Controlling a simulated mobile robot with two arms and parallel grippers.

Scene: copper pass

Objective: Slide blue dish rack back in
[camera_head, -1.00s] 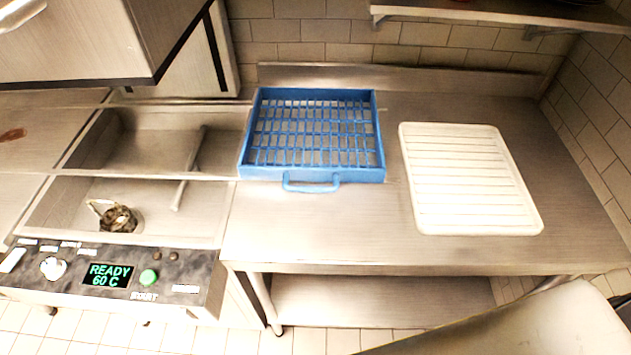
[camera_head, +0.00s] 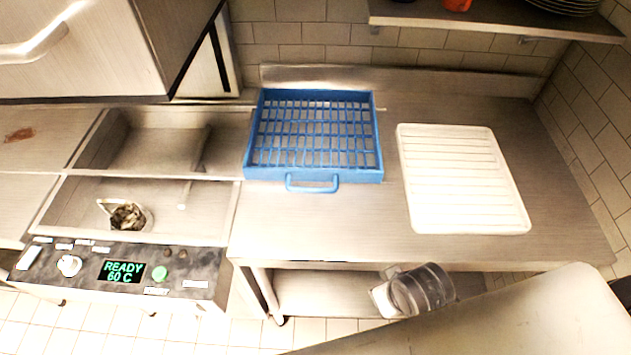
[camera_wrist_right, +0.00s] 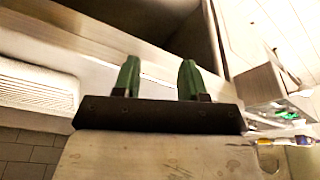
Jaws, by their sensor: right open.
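The blue dish rack (camera_head: 313,173) is an open grid tray with a loop handle (camera_head: 312,186) on its front side. It sits on the steel counter (camera_head: 310,235), just right of the dishwasher's open basin (camera_head: 140,192). The rack looks empty, and no gripper touches it. My right gripper (camera_wrist_right: 158,76) shows two green fingers spread apart with nothing between them. In the right wrist view the rack is not visible. My left gripper is in neither view.
A white ribbed drainboard (camera_head: 465,180) lies on the counter right of the rack. The dishwasher hood (camera_head: 95,55) is at upper left, above the basin. A control panel (camera_head: 125,270) reads READY 60 C. A wall shelf (camera_head: 490,22) is above. Counter in front of the rack is clear.

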